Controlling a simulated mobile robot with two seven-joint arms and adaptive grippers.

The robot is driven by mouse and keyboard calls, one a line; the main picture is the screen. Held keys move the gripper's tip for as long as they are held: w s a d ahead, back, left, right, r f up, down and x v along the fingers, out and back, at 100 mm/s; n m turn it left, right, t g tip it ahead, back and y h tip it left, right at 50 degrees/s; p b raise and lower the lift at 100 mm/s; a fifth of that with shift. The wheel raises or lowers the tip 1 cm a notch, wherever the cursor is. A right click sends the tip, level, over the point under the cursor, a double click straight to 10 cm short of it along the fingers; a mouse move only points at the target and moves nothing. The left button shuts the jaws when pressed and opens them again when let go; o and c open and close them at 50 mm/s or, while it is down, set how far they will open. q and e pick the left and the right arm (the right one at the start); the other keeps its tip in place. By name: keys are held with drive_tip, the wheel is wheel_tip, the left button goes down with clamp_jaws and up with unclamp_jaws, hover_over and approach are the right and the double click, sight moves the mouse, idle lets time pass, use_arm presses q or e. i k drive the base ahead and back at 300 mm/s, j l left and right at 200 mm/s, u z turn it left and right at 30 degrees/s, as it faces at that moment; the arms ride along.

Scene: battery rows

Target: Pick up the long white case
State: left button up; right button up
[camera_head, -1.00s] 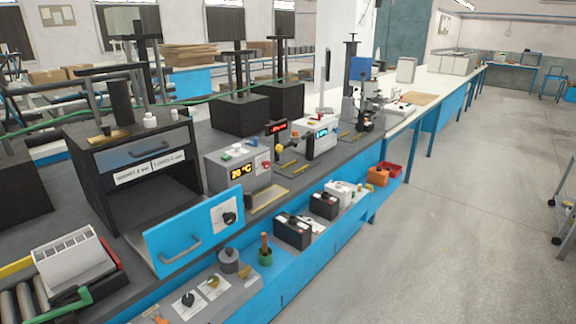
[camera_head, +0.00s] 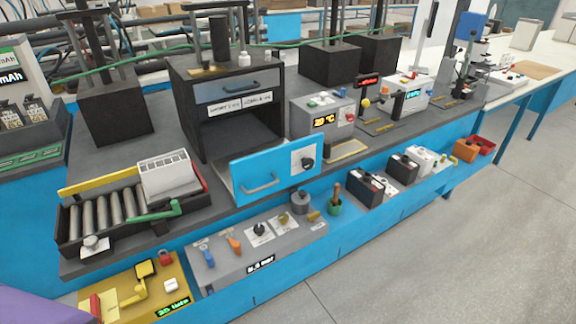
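A white ribbed case (camera_head: 168,177) stands at the right end of a roller tray (camera_head: 110,212) on the grey bench, at the left of the head view. I cannot tell whether it is the long white case. A smaller white box (camera_head: 420,160) sits on the lower blue shelf, beside dark boxes (camera_head: 366,190). Neither of my grippers is in view.
An open blue door (camera_head: 275,183) juts out from the black furnace (camera_head: 222,130). A grey control box (camera_head: 258,245) and a yellow panel (camera_head: 135,293) line the front edge. The floor (camera_head: 430,265) at the lower right is clear.

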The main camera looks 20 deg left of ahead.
sight(158, 175)
drive_tip(key=u, duration=1.45)
